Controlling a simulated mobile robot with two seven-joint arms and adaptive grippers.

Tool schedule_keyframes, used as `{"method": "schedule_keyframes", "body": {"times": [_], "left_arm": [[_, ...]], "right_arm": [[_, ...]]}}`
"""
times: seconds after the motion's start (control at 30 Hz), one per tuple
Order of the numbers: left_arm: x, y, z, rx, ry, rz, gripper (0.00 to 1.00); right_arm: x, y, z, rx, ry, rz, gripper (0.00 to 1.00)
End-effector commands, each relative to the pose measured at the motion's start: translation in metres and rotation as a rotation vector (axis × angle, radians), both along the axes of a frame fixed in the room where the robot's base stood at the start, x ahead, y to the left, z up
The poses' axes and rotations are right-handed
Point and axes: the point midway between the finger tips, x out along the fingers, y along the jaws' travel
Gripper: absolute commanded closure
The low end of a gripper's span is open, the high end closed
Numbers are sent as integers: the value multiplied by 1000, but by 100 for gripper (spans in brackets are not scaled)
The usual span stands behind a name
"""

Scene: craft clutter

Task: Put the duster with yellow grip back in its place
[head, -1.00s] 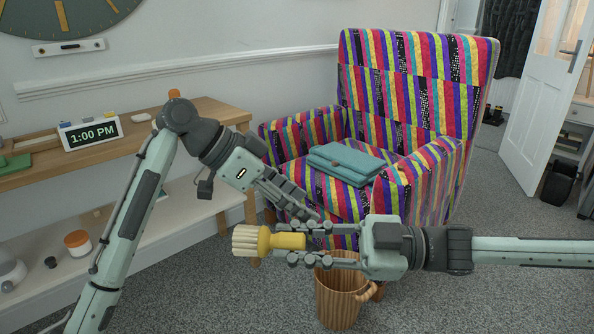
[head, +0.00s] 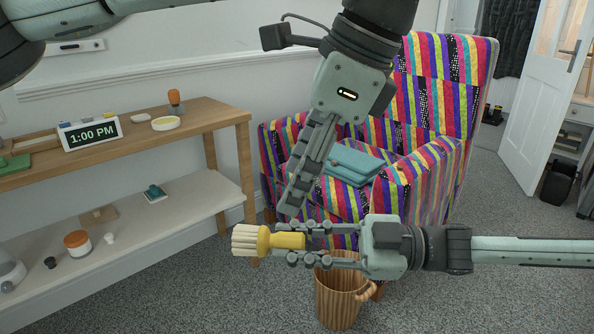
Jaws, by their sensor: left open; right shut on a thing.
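The duster with yellow grip (head: 268,240) is held level in the head view, its pale bristles pointing left. My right gripper (head: 300,243) is shut on its yellow grip, above the floor and in front of the armchair. My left gripper (head: 300,195) is open and empty, pointing down just above the duster, apart from it as far as I can see. Its far finger is mostly hidden behind the near one.
A wooden console table (head: 190,125) with a lower shelf (head: 140,215) stands at the left, holding a clock (head: 90,133) and small items. A striped armchair (head: 445,100) bears teal folded items (head: 352,163). A ribbed bin (head: 338,295) stands below my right gripper.

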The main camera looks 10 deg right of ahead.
Motion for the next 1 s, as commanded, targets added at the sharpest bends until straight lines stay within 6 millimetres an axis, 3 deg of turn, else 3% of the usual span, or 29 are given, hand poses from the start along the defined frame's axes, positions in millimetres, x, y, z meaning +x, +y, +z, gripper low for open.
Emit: {"method": "schedule_keyframes", "body": {"times": [0.17, 0.7, 1.0], "left_arm": [[3, 8, -12, 13, -3, 8, 43], [22, 39, -96, 10, -4, 7, 43], [25, 43, -109, 8, -5, 6, 43]], "right_arm": [[0, 0, 0, 1, 0, 0, 100], [0, 0, 0, 0, 0, 0, 100], [0, 0, 0, 0, 0, 0, 100]]}}
